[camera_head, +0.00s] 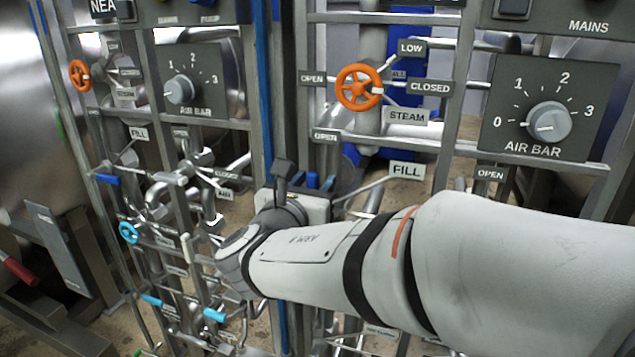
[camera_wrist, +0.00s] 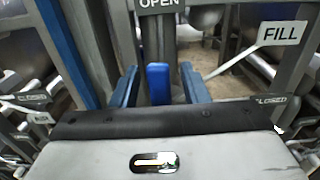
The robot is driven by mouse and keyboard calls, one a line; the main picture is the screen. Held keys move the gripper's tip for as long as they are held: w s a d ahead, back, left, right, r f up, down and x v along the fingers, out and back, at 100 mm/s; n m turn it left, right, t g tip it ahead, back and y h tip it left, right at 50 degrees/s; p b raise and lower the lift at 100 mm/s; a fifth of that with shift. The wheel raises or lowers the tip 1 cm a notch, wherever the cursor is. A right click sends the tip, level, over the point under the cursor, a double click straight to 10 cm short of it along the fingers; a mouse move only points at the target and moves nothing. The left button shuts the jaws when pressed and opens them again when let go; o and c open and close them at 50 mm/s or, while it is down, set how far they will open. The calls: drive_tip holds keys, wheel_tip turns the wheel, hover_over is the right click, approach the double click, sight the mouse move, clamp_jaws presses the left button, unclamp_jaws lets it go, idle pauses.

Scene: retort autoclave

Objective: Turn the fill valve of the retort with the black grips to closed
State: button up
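A blue valve lever (camera_wrist: 158,84) stands upright below an OPEN label (camera_wrist: 160,4) in the wrist view. A FILL label (camera_wrist: 281,33) is to its right, and a partly covered CLOSED label (camera_wrist: 277,100) is lower right. My gripper (camera_wrist: 158,72) is open, its blue fingers on either side of the lever with a gap visible on each side. In the head view my gripper (camera_head: 319,181) is at the right panel, below the OPEN label (camera_head: 325,136) and left of the FILL label (camera_head: 406,170). My wrist hides most of the valve there. No black grips are visible.
An orange handwheel (camera_head: 359,87) and an air bar dial (camera_head: 548,122) are above my arm on the right panel. The left panel has another dial (camera_head: 180,90), a blue lever (camera_head: 107,179) and pipes. Metal posts and a blue upright (camera_head: 263,90) stand close to my gripper.

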clamp_jaws()
